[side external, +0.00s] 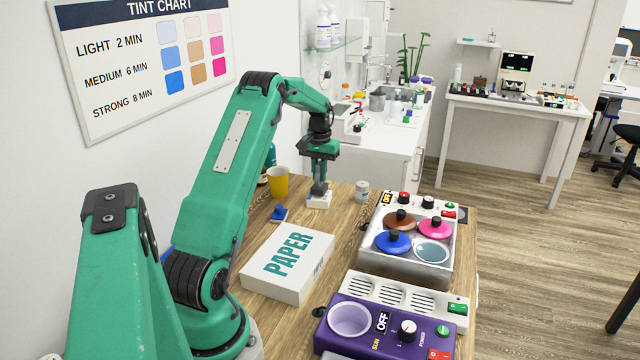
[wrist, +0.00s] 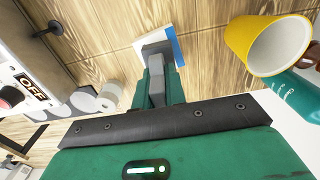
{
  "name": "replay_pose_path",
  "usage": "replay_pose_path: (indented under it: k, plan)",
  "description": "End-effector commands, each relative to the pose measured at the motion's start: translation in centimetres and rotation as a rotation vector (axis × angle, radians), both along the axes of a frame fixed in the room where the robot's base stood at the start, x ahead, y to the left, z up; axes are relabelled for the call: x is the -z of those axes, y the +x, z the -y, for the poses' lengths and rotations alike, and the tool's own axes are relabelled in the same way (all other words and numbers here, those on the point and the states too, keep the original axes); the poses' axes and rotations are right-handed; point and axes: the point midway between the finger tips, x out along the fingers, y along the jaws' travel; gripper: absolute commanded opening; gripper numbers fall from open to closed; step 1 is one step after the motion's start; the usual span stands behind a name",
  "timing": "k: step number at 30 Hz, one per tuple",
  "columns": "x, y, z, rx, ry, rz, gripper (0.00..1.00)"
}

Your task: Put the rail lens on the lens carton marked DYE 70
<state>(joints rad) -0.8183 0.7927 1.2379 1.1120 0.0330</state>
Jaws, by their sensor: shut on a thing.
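My gripper (side external: 319,187) points down over the table beyond the PAPER box. In the wrist view a white and blue piece (wrist: 168,27), perhaps the same block, shows behind the fingertips. A small blue and white item with a dark top (side external: 279,213) lies to its left. I can surely pick out neither the rail lens nor a DYE 70 mark.
A yellow cup (side external: 278,184) stands behind left and a white jar (side external: 362,191) right. A white PAPER box (side external: 290,262) lies in front. A dye bath with coloured lids (side external: 408,262) and a purple unit (side external: 385,330) fill the right. Bare wood (side external: 345,215) lies between.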

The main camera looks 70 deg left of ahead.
Motion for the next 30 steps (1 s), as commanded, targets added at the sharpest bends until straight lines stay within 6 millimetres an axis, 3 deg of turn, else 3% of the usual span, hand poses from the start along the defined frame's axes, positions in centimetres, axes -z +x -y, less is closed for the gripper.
replay_pose_path:
  k: [16,17,20,30]
  plan:
    - [1.03,0.01,0.00,0.000,0.001,0.001,0.00]
    - [1.06,0.01,0.01,0.000,0.001,0.001,0.17]
    - [1.04,0.01,0.01,0.000,0.001,0.001,0.34]
    - [0.92,0.01,0.00,0.000,0.001,0.001,0.34]
